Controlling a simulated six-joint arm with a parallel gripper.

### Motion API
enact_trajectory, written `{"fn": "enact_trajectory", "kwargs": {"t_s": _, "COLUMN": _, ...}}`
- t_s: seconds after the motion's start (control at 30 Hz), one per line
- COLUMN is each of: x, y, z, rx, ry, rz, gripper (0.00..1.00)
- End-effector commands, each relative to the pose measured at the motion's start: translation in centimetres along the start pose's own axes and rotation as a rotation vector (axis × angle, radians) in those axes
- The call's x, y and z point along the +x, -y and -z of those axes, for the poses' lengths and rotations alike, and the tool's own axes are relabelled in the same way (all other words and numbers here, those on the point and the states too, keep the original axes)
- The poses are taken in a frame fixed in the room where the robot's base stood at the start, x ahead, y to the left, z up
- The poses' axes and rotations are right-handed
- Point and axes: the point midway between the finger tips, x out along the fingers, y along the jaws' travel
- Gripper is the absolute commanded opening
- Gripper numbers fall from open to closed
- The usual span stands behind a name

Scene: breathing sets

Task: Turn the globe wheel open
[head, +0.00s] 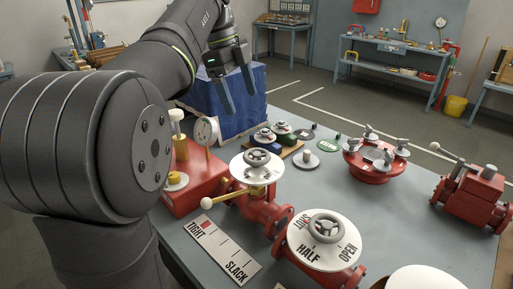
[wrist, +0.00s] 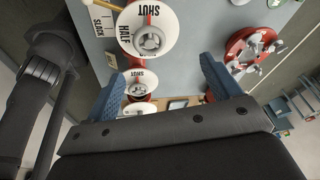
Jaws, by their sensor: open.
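A red valve in the head view carries a grey handwheel (head: 322,227) over a white dial (head: 340,257) marked SHUT, HALF and OPEN. In the wrist view a handwheel (wrist: 149,39) sits on a dial with SHUT and HALF readable. A second red valve behind it has a darker handwheel (head: 257,157) on a white dial (head: 241,168). The pictures do not tell which is the globe wheel, and the wheel settings are unclear. My gripper (head: 240,97) is open and empty, raised beyond both valves. Its blue fingers (wrist: 162,68) are spread apart, touching no wheel.
A TIGHT/SLACK plate (head: 222,250) lies left of the front valve. A red flanged fitting (head: 370,174) and another red valve (head: 471,196) stand right. A blue-draped box (head: 210,112) is behind.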

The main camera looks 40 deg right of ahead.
Motion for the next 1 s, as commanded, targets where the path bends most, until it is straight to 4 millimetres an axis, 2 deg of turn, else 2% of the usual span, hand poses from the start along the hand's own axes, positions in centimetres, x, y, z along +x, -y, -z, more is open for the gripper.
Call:
{"fn": "enact_trajectory", "kwargs": {"t_s": 0.03, "x": -0.7, "y": 0.0, "z": 1.7, "rx": 0.043, "ry": 0.053, "rz": -0.021, "gripper": 0.82}}
{"fn": "enact_trajectory", "kwargs": {"t_s": 0.2, "x": -2.6, "y": -0.7, "z": 4.8, "rx": 0.115, "ry": 0.197, "rz": -0.072, "gripper": 0.82}}
{"fn": "enact_trajectory", "kwargs": {"t_s": 0.33, "x": -3.4, "y": -1.0, "z": 5.8, "rx": 0.135, "ry": 0.248, "rz": -0.087, "gripper": 0.82}}
{"fn": "enact_trajectory", "kwargs": {"t_s": 0.47, "x": -3.2, "y": -1.1, "z": 5.9, "rx": 0.138, "ry": 0.259, "rz": -0.091, "gripper": 0.82}}
{"fn": "enact_trajectory", "kwargs": {"t_s": 0.67, "x": -0.8, "y": -1.3, "z": 5.2, "rx": 0.137, "ry": 0.258, "rz": -0.093, "gripper": 0.82}}
{"fn": "enact_trajectory", "kwargs": {"t_s": 1.0, "x": 5.5, "y": -1.8, "z": 3.5, "rx": 0.136, "ry": 0.256, "rz": -0.094, "gripper": 0.82}}
